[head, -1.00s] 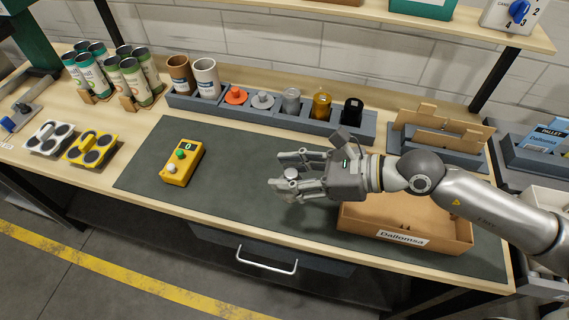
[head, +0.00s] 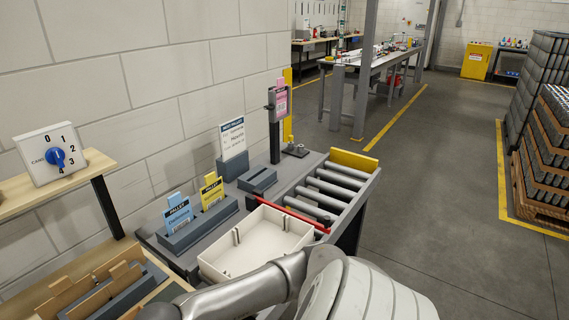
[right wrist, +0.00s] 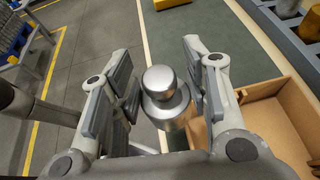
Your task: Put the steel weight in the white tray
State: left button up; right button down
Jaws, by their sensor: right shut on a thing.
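The steel weight (right wrist: 165,100) is a shiny silver cylinder with a round knob, seen in the right wrist view. My right gripper (right wrist: 160,88) is shut on it, with a finger on each side. In the head view my right arm crosses the bottom edge and its gripper is out of frame. The white tray (head: 257,267) stands in the lower middle of the head view, beyond my arm. Its visible inside looks empty, and my arm hides its near part. My left gripper is in neither current view.
A red bar (head: 292,218) and grey rollers (head: 320,200) lie beyond the tray. A holder with blue and yellow pallet cards (head: 212,192) stands to its left. In the right wrist view, a cardboard box (right wrist: 285,120) is right of the weight, by the dark mat (right wrist: 200,30).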

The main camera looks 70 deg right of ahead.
aim_at(258, 247)
jog(key=l+z, duration=0.25)
jog(key=l, duration=0.7)
jog(key=l+z, duration=0.25)
jog(key=l, duration=0.7)
jog(key=i, duration=0.05)
